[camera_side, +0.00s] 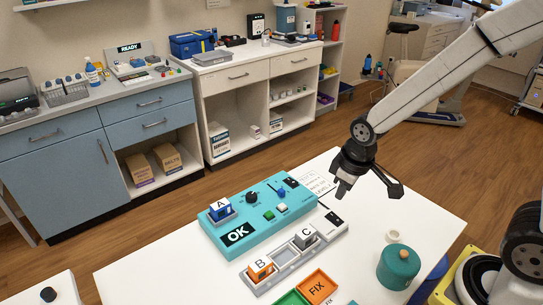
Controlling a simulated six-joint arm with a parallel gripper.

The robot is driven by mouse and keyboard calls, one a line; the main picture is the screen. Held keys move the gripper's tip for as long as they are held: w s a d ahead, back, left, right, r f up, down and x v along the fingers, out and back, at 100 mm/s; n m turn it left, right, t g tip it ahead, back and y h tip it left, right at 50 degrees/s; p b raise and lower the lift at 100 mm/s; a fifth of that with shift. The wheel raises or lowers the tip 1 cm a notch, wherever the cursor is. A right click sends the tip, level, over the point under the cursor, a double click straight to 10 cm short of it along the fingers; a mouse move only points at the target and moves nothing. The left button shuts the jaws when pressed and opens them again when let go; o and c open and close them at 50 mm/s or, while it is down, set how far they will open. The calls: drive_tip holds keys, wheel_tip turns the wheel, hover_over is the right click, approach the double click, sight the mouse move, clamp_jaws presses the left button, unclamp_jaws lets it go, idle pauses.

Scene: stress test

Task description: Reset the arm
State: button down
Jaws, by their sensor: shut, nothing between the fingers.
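My gripper (342,191) is shut and empty. It hangs above the white table (420,210), to the right of the teal panel (240,245) and pointing down. A dark bracket sticks out from my wrist to the right. The panel has a display reading OK (238,235), a black knob (252,197), a blue switch (281,192), and a green and a white button. The blue block A (220,209) sits on the panel's left end. No contact between my gripper and anything shows.
A grey tray (284,258) holds orange block B (261,269) and grey block C (305,238), with a bare slot between. An orange FIX bin (317,287) and a green bin (291,299) lie in front.

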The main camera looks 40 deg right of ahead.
drive_tip(key=s+m, duration=0.1)
drive_tip(key=s, duration=0.1)
drive_tip(key=s+d+m, duration=0.1)
drive_tip(key=s+m, duration=0.1)
drive_tip(key=s, duration=0.1)
drive_tip(key=shift+d, duration=0.2)
